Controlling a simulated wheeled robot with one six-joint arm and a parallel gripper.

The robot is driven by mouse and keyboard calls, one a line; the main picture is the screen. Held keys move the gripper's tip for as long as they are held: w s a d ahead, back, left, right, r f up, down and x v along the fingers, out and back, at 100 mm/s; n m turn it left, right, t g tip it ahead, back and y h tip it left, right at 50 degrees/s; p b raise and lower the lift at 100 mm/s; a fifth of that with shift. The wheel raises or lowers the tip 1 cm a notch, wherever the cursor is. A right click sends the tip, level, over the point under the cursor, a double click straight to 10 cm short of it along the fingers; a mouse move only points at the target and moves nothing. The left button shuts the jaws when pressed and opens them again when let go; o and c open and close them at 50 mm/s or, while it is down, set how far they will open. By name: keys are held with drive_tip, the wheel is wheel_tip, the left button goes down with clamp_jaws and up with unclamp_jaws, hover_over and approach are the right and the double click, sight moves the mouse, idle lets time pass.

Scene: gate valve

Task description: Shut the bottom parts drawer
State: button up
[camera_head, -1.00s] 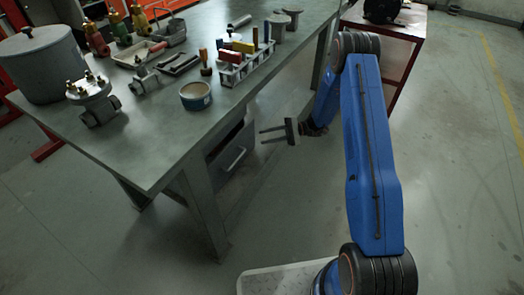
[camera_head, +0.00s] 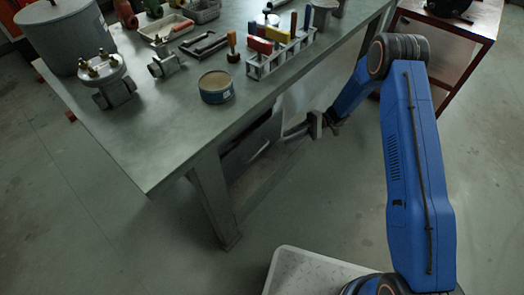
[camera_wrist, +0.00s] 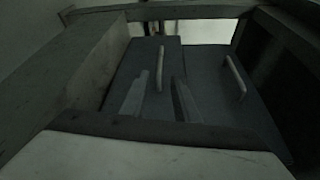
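The parts drawer unit (camera_head: 258,143) is a dark grey box under the workbench, partly hidden by the bench edge and leg. In the wrist view, two dark drawer fronts lie side by side, one with a pale bar handle (camera_wrist: 160,68) and the other, at right, with a second bar handle (camera_wrist: 235,76). The right front (camera_wrist: 222,100) looks larger and nearer; how far either stands out is unclear. My gripper (camera_head: 290,132) is beside the drawer unit, its fingers pointing at it. In the wrist view its fingers (camera_wrist: 162,92) are apart with nothing between them. Contact cannot be told.
The workbench (camera_head: 150,130) overhangs the drawers, and its near leg (camera_head: 214,205) stands left of my gripper. A tin (camera_head: 216,87), a rack of coloured tools (camera_head: 281,55) and valve parts (camera_head: 106,78) stand on top. A red cart (camera_head: 455,40) is at the back right.

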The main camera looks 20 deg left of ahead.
sight(258, 152)
drive_tip(key=x, duration=1.5)
drive_tip(key=shift+s+a, duration=0.25)
drive_tip(key=shift+s, duration=0.05)
clamp_jaws()
